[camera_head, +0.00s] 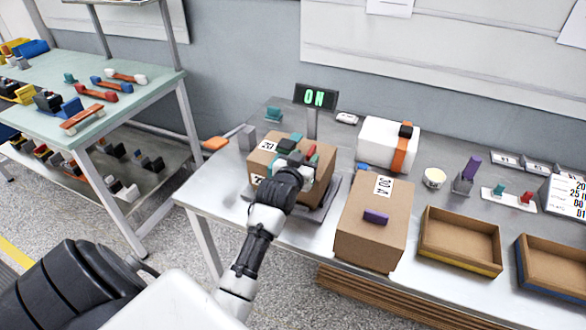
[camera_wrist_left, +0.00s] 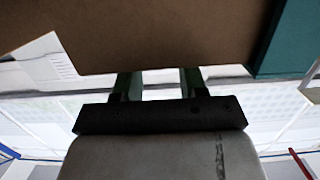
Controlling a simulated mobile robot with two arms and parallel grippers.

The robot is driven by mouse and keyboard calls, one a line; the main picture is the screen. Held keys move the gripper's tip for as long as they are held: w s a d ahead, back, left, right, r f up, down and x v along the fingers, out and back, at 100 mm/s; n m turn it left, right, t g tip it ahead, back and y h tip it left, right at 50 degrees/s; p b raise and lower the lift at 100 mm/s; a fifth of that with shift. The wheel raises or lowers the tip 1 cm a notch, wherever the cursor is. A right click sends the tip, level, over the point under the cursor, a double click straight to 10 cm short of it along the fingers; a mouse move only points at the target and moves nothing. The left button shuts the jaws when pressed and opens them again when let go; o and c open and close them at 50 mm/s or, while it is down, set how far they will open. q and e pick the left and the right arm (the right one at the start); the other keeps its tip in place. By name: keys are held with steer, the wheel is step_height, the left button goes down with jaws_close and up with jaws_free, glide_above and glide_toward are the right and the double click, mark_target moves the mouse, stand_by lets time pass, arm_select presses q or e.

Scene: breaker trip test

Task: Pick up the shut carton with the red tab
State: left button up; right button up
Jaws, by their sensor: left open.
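A brown carton (camera_head: 325,172) with a white label stands on a grey plate at the back left of the steel bench. A small red piece (camera_head: 312,153), apparently its tab, shows on top beside my left gripper (camera_head: 289,158). The gripper is over the carton's top and hides part of it. In the left wrist view the carton's brown face (camera_wrist_left: 165,35) fills the top, with a teal surface (camera_wrist_left: 285,40) at its right. My left gripper's two fingers (camera_wrist_left: 160,84) are apart there, with nothing seen between them; whether they touch the carton is unclear. My right gripper is not in view.
Another brown carton (camera_head: 373,235) with a purple tab (camera_head: 376,217) stands close on the right. A white box (camera_head: 375,147) with an orange strap is behind it. Two open trays (camera_head: 459,262) (camera_head: 556,284) lie further right. A sign (camera_head: 316,96) reading ON stands behind.

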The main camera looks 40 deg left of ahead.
arm_select(q)
steer(key=shift+w+a+r, duration=0.1)
steer(key=shift+w, duration=0.35)
steer(key=p+x, duration=0.1)
steer(key=x, duration=0.3)
steer(key=shift+s, duration=0.1)
jaws_close()
stand_by(0.9)
